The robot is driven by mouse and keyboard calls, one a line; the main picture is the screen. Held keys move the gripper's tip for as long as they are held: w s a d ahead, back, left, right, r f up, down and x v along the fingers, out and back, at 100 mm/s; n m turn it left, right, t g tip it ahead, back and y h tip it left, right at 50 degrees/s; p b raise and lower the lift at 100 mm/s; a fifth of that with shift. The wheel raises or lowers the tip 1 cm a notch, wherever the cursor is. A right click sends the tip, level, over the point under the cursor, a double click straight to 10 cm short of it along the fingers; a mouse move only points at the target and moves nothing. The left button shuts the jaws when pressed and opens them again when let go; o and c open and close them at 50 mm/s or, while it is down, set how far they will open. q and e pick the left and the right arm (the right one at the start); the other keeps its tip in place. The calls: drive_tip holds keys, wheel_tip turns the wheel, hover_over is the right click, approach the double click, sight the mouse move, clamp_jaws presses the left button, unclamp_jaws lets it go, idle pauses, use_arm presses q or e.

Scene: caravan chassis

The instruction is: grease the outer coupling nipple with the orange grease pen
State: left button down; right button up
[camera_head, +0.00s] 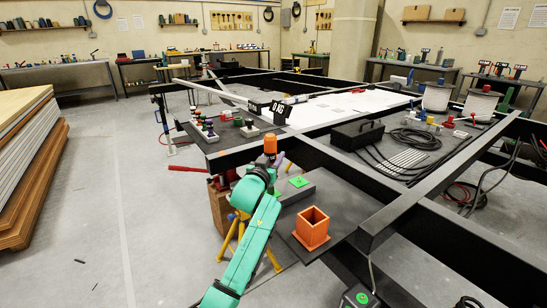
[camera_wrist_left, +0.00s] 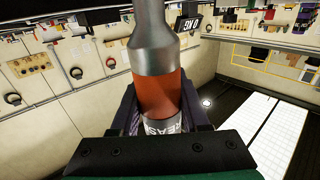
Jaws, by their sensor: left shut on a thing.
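My left gripper (camera_head: 269,160) is raised over the near left side of the frame, beside the dark plate. It is shut on the orange grease pen (camera_head: 270,145), whose orange end shows above the fingers. In the left wrist view the pen (camera_wrist_left: 158,82) stands between the dark fingers, with an orange body, a grey metal neck and a partly hidden white label reading "GREAS". I cannot make out the outer coupling nipple for certain in either view. My right gripper is not in view.
An empty orange square holder (camera_head: 312,230) stands on a dark shelf (camera_head: 338,202) near a green-topped grey block (camera_head: 298,187). Coloured small parts (camera_head: 205,128) stand on the dark plate beyond my gripper. Black frame beams (camera_head: 400,210) cross at right.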

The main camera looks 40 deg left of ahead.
use_arm(q)
drive_tip(key=shift+r+p, duration=0.35)
drive_tip(key=shift+p, duration=0.1)
idle(0.3)
drive_tip(key=shift+f, duration=0.5)
drive_tip(key=shift+r+p, duration=0.35)
drive_tip(key=shift+r, duration=0.15)
idle(0.4)
drive_tip(key=shift+f+b, duration=0.35)
drive_tip(key=shift+f, duration=0.1)
idle(0.5)
drive_tip(key=shift+r+p, duration=0.2)
drive_tip(key=shift+p, duration=0.15)
drive_tip(key=shift+r, duration=0.25)
wheel_tip(320, 180, up, 5)
drive_tip(key=p, duration=0.5)
drive_tip(key=shift+r, duration=0.1)
idle(0.4)
